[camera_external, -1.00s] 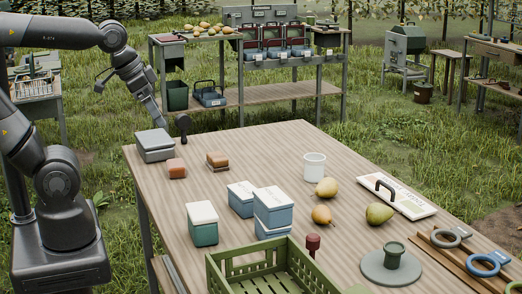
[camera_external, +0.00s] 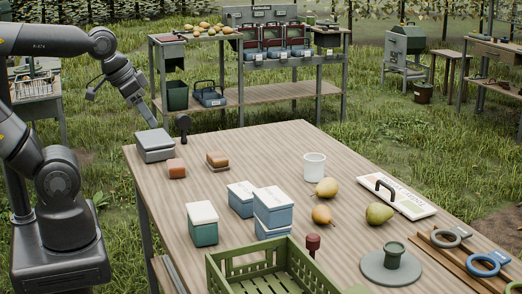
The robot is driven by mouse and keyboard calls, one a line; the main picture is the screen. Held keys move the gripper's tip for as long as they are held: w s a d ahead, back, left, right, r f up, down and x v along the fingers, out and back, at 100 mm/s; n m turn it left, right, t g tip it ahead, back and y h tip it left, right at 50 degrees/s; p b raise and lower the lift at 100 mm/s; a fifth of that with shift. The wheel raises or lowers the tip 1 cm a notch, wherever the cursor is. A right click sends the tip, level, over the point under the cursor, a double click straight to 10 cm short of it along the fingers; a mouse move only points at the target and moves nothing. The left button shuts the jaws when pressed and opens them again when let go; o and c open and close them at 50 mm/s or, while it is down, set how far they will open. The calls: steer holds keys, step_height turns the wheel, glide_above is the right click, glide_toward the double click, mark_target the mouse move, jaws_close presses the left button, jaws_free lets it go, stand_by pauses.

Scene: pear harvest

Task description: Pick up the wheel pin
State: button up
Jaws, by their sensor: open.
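A small dark red pin (camera_external: 313,242) with a knobbed head stands upright behind the green crate's far edge; it may be the wheel pin, but I cannot tell for sure. A black round-headed piece (camera_external: 184,124) also stands upright at the table's far left edge, beside the grey box (camera_external: 155,145). My gripper (camera_external: 151,121) points down above and behind the grey box, left of the black piece and far from the red pin. It is open, and I see nothing held in it. Its fingertips are small and hard to make out.
The wooden table (camera_external: 270,160) holds two brown blocks, several lidded boxes (camera_external: 202,222), a white cup (camera_external: 314,167), pears (camera_external: 380,213), a handled board (camera_external: 400,197) and a green knob on a round base (camera_external: 392,268). A green crate (camera_external: 262,270) fills the front. Bare tabletop lies at the far middle.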

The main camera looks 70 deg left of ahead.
steer(key=shift+w, duration=0.1)
steer(key=m+g, duration=0.1)
steer(key=m, duration=0.1)
glide_above(312, 236)
steer(key=s+a, duration=0.2)
steer(key=s, duration=0.1)
step_height(312, 236, down, 18)
steer(key=shift+h, duration=0.4)
steer(key=x, duration=0.6)
steer(key=shift+s+d, duration=0.2)
steer(key=shift+d, duration=0.05)
steer(key=shift+d+x, duration=0.2)
steer(key=shift+x, duration=1.05)
steer(key=shift+d+x, duration=0.15)
steer(key=shift+x, duration=1.15)
steer(key=shift+r, duration=0.1)
steer(key=shift+c, duration=0.3)
steer(key=c, duration=1)
